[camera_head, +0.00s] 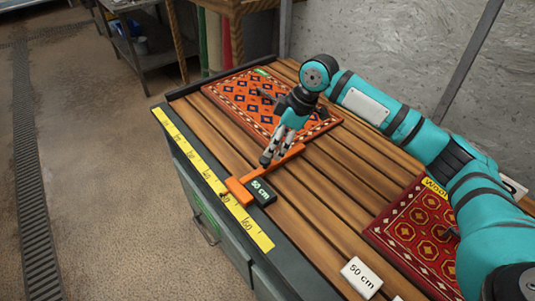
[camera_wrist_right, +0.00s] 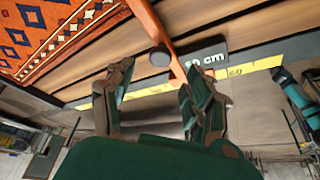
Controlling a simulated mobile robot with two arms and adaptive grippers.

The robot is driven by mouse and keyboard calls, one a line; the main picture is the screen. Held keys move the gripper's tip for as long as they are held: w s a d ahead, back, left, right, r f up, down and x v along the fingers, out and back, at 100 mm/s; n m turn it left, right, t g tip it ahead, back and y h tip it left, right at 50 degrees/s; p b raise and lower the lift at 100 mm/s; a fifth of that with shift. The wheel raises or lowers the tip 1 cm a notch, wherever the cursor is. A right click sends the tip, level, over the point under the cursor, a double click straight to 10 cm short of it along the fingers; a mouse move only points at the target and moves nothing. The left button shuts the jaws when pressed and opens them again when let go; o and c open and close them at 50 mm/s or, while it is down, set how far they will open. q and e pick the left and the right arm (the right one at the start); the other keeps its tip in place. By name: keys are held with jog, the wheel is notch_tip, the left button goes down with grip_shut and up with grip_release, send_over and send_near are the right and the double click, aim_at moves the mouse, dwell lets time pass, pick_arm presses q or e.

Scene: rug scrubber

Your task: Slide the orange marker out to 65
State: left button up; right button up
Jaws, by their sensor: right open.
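The orange marker (camera_head: 238,190) is a flat bar lying across the slatted bench, its wide end over the yellow ruler (camera_head: 184,146) on the bench's edge. A dark "50 cm" label (camera_head: 261,191) sits beside that end. My right gripper (camera_head: 271,159) points down over the bar's inner part. In the right wrist view, the marker (camera_wrist_right: 150,21) runs between the open fingers (camera_wrist_right: 157,80), with a grey round knob (camera_wrist_right: 160,57) in the gap. Whether a finger touches it, I cannot tell. My left gripper is not in view.
An orange patterned rug (camera_head: 239,101) lies behind the gripper, and a red rug (camera_head: 410,233) lies at the right. A white "50 cm" card (camera_head: 361,277) is near the front.

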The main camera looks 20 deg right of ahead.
aim_at(266, 159)
jog(key=x, duration=0.6)
jog(key=shift+a, duration=0.1)
jog(key=shift+c, duration=0.2)
grip_shut()
